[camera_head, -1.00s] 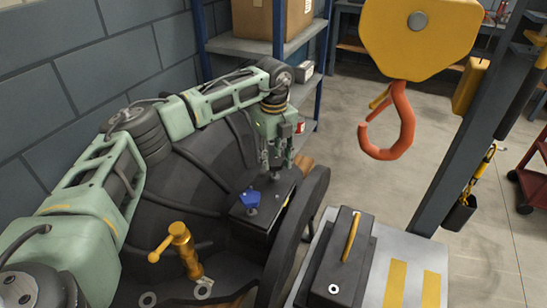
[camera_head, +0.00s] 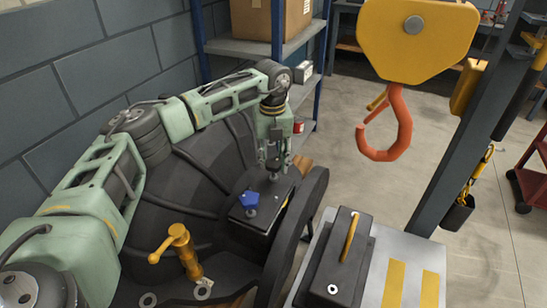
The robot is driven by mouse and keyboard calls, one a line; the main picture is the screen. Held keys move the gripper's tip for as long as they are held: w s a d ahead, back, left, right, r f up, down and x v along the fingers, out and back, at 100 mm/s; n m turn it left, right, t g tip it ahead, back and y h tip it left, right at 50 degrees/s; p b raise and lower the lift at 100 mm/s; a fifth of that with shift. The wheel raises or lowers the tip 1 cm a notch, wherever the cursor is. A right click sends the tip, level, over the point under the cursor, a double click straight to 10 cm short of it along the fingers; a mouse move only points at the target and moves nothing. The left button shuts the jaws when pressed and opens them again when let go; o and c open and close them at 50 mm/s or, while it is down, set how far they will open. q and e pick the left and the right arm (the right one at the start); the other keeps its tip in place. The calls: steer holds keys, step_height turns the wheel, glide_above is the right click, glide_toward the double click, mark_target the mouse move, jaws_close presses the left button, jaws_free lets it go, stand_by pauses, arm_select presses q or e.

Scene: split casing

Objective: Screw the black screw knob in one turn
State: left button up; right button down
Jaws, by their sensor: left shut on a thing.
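My left gripper (camera_head: 274,160) points down over the far end of a black block (camera_head: 256,217) on the dark casing (camera_head: 190,205). It is shut on the black screw knob (camera_head: 274,172), which stands upright at that end of the block. The fingers partly hide the knob. A blue knob (camera_head: 249,199) stands at the near end of the same block, apart from the gripper. My right gripper does not show.
A yellow-orange handle (camera_head: 179,245) stands on the casing at the near left. A second black box with a yellow bar (camera_head: 350,238) sits on a grey plate (camera_head: 375,285) at right. An orange hook (camera_head: 396,140) hangs at upper right. Shelves stand behind.

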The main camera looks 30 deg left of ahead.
arm_select(q)
steer(key=m, duration=0.4)
steer(key=shift+a+m, duration=0.25)
steer(key=shift+m, duration=0.05)
steer(key=m, duration=0.3)
steer(key=shift+m, duration=0.3)
steer(key=m, duration=0.5)
steer(key=shift+w, duration=0.2)
steer(key=shift+w+r+m, duration=0.1)
steer(key=shift+r+m, duration=0.05)
steer(key=shift+m, duration=0.95)
steer(key=shift+w, duration=0.1)
steer(key=o, duration=1)
